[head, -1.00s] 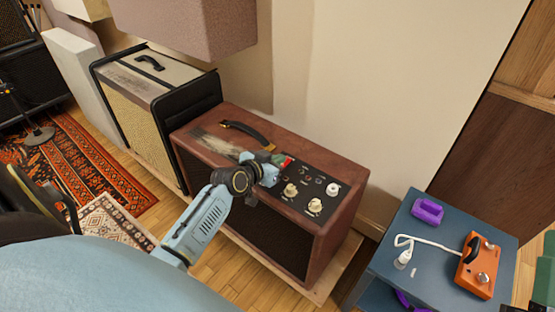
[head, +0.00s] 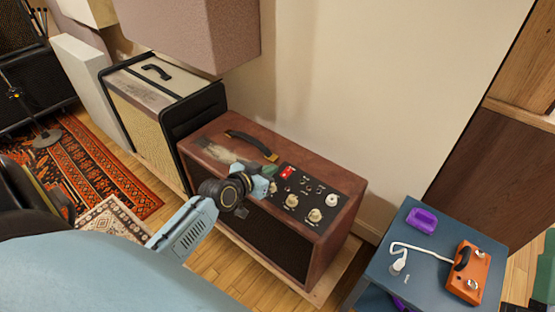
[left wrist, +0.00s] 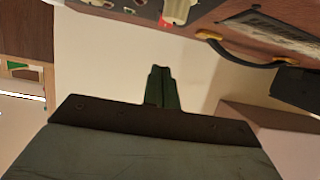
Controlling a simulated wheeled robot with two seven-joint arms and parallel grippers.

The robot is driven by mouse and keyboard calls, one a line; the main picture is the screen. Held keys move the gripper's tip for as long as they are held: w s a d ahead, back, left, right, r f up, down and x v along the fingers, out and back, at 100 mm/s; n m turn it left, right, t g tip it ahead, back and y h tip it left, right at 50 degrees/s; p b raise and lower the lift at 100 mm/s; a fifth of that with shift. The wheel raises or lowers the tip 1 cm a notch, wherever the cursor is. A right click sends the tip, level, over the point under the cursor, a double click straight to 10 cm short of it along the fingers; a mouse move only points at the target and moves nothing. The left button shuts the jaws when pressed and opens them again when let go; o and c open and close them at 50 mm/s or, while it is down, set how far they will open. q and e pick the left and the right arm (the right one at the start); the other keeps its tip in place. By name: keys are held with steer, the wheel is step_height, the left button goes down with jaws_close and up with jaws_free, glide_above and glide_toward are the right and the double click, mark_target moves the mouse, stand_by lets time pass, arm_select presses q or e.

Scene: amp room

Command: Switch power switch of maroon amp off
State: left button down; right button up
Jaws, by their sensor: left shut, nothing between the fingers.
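The maroon amp (head: 245,225) stands on a low wooden board by the wall, with a black control panel on its top. The red power switch (head: 287,172) sits at the panel's far left corner and shows uncovered. It also shows at the top edge of the left wrist view (left wrist: 177,10). My left gripper (head: 270,171) is shut and empty, just left of the switch over the panel's left edge. A small gap seems to lie between them; contact cannot be told for sure. Its shut fingers show in the left wrist view (left wrist: 162,88). My right gripper is not in view.
The panel has white knobs (head: 314,215) near the switch. A black handle (head: 252,145) rises from the amp top. A cream amp (head: 165,95) stands left, and a pinkish box (head: 190,35) overhangs behind. A blue table (head: 400,290) with an orange pedal (head: 468,272) is right.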

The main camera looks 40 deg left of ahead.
arm_select(q)
steer(key=v, duration=0.2)
steer(key=f+p+v, duration=0.1)
steer(key=v, duration=0.2)
steer(key=shift+s, duration=0.5)
